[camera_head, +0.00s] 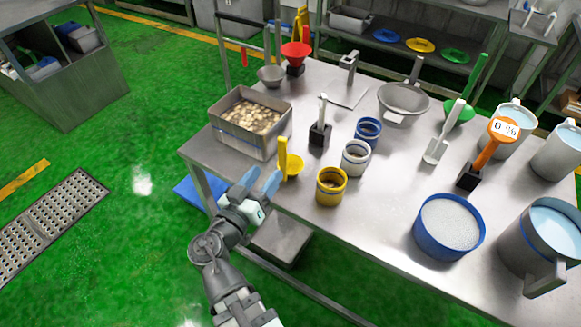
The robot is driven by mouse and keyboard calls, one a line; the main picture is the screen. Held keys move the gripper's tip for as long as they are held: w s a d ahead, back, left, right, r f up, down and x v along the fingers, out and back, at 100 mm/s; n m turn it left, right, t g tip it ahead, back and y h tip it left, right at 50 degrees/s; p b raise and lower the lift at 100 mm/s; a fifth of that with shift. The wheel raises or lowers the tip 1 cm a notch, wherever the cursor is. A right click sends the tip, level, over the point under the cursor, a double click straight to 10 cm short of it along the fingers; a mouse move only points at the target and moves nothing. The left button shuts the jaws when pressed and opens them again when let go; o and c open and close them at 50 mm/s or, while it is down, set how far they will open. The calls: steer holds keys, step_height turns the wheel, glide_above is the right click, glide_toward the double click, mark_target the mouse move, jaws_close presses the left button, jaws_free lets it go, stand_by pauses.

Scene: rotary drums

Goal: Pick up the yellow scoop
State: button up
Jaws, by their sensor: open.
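The yellow scoop (291,163) is near the table's left front edge, just right of a metal bin. Its bowl is low and its flat handle rises upright at the left of the bowl. My gripper (260,183) is at the table's front edge, just below and left of the scoop. Its two blue-grey fingers are apart and point up towards the scoop. I see nothing between them. The fingertips are close to the scoop, but I cannot tell whether they touch it.
A metal bin (226,139) of pale pieces stands left of the scoop. A yellow jar (331,194), a white jar (355,164) and a blue jar (368,136) stand to the right. A black-based holder (320,133) is behind. Bare steel table (385,215) lies right of the yellow jar.

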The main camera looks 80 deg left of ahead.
mark_target(283, 148)
steer(key=w+a+m, duration=0.1)
steer(key=a, duration=0.1)
steer(key=w+a+m, duration=0.1)
steer(key=w+a, duration=0.1)
steer(key=w+a+m, duration=0.1)
steer(key=w+a, duration=0.1)
steer(key=a, duration=0.1)
steer(key=shift+w, duration=0.1)
steer(key=shift+s+x, duration=0.2)
steer(key=shift+x, duration=2.4)
steer(key=shift+a+r, duration=0.1)
steer(key=shift+r, duration=0.05)
steer(key=shift+c, duration=0.4)
jaws_close()
